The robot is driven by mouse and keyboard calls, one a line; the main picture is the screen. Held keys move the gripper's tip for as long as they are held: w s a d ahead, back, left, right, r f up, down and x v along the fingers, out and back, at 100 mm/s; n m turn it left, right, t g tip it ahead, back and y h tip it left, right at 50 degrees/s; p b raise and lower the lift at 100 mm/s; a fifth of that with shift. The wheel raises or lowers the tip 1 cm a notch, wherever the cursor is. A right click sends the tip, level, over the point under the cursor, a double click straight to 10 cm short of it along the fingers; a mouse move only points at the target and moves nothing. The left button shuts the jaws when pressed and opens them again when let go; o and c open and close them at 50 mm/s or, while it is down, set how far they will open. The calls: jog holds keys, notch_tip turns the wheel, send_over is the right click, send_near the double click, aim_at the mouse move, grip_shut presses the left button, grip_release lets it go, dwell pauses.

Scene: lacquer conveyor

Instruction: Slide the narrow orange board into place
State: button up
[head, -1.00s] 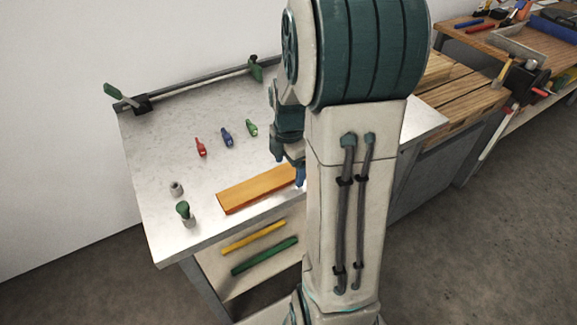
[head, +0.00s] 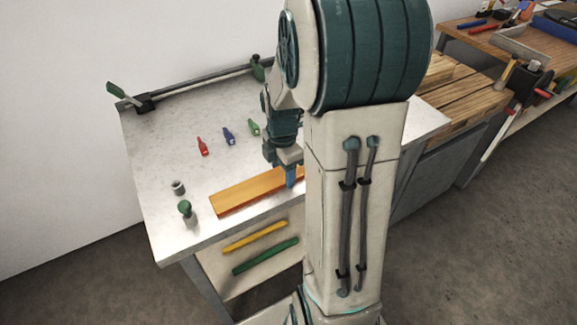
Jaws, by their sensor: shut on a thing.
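The narrow orange board (head: 245,194) lies flat on the grey table top, near its front edge, running from lower left to upper right. My gripper (head: 291,176) is low over the board's right part and shut on it. One blue finger shows in front of the board's near side; the other finger is hidden. The board's right end is hidden behind my arm.
Red (head: 202,146), blue (head: 228,136) and green (head: 254,127) small items stand behind the board. A green-topped post (head: 186,212) and a short grey peg (head: 178,187) stand left of it. A rail (head: 200,86) with clamps runs along the back.

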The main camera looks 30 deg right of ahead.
aim_at(269, 180)
jog(key=shift+s+a, duration=0.1)
jog(key=shift+a, duration=1.9)
jog(key=o, duration=1.2)
notch_tip(269, 180, up, 14)
jog(key=p, duration=0.1)
jog(key=s+a+m+t, duration=0.1)
jog(key=s+a+m, duration=0.1)
jog(key=s+m, duration=0.2)
jog(key=s+a+m+t+p, duration=0.1)
jog(key=s+m, duration=0.3)
jog(key=m, duration=0.4)
jog(key=s+a+m+p, duration=0.1)
jog(key=s+a+m, duration=0.2)
jog(key=m, duration=0.3)
jog(key=shift+s+f+m+t, duration=0.15)
jog(key=shift+s+m+t, duration=0.25)
